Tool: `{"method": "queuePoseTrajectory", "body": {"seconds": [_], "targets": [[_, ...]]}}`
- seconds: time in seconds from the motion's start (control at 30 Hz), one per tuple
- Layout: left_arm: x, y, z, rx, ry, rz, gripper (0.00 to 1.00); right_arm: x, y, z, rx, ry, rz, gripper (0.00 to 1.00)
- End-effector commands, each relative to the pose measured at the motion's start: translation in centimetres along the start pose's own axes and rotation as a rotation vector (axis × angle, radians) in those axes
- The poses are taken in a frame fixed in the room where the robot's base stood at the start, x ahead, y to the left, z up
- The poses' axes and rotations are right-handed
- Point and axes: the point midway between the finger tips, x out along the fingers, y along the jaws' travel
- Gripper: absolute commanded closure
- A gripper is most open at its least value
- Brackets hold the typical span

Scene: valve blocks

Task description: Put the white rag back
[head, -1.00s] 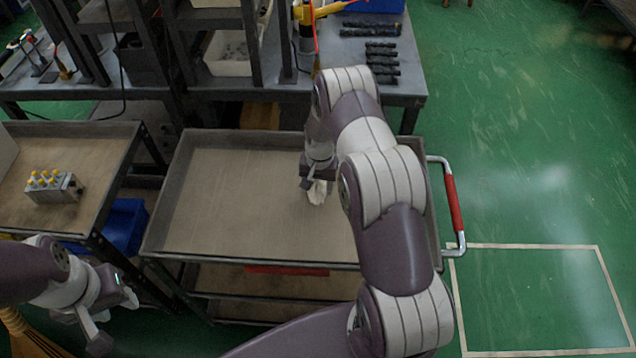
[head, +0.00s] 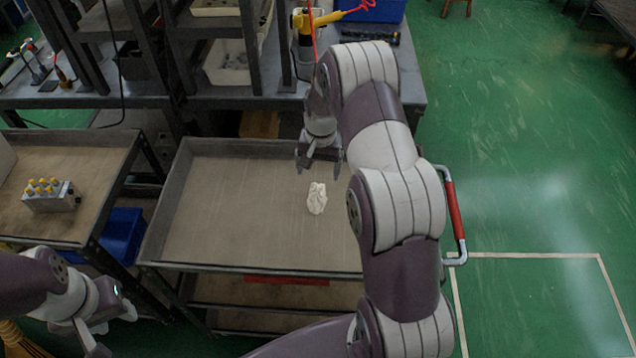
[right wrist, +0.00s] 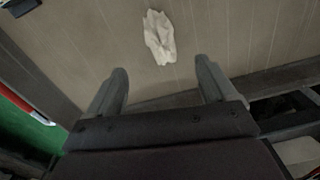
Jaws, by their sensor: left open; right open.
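The white rag (head: 317,198) lies crumpled on the tray top of the cart (head: 230,212), right of its middle. It also shows in the right wrist view (right wrist: 159,37), beyond the fingertips and apart from them. My right gripper (head: 318,165) is open and empty, above the cart top and a little behind the rag. Its two fingers are spread in the right wrist view (right wrist: 162,78). My left gripper (head: 112,335) is at the lower left, in front of the left cart, away from the rag, open and with nothing seen in it.
A valve block (head: 50,195) with yellow caps stands on the left cart (head: 110,165). A workbench (head: 410,95) with shelves is behind. The cart has a red handle (head: 454,210) at its right. Most of the cart top is bare.

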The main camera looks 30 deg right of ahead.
Motion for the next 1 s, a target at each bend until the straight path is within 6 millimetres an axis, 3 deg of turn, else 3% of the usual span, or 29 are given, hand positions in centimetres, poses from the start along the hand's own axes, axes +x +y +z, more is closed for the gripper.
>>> {"method": "queuePoseTrajectory", "body": {"seconds": [0.1,0.17,0.27,0.33,0.4,0.53,0.67,1.0], "targets": [[0.1,0.0,0.0,0.000,0.000,0.000,0.57,-1.4,-0.1,0.3,-0.011,0.001,0.000,0.16],[0.1,0.0,0.0,0.000,0.000,0.000,0.57,-2.9,-0.6,1.7,-0.058,0.010,-0.001,0.16],[0.1,0.0,0.0,0.000,0.000,0.000,0.57,-6.6,-1.3,7.0,-0.230,0.036,-0.004,0.16],[0.1,0.0,0.0,0.000,0.000,0.000,0.57,-8.9,-1.1,11.8,-0.373,0.059,-0.008,0.16],[0.1,0.0,0.0,0.000,0.000,0.000,0.57,-10.3,-0.2,16.1,-0.501,0.078,-0.011,0.16],[0.1,0.0,0.0,0.000,0.000,0.000,0.57,-11.3,1.7,21.6,-0.659,0.100,-0.014,0.16],[0.1,0.0,0.0,0.000,0.000,0.000,0.57,-11.4,2.4,23.1,-0.705,0.104,-0.014,0.16],[0.1,0.0,0.0,0.000,0.000,0.000,0.57,-11.3,2.4,23.0,-0.700,0.102,-0.013,0.16]]}}
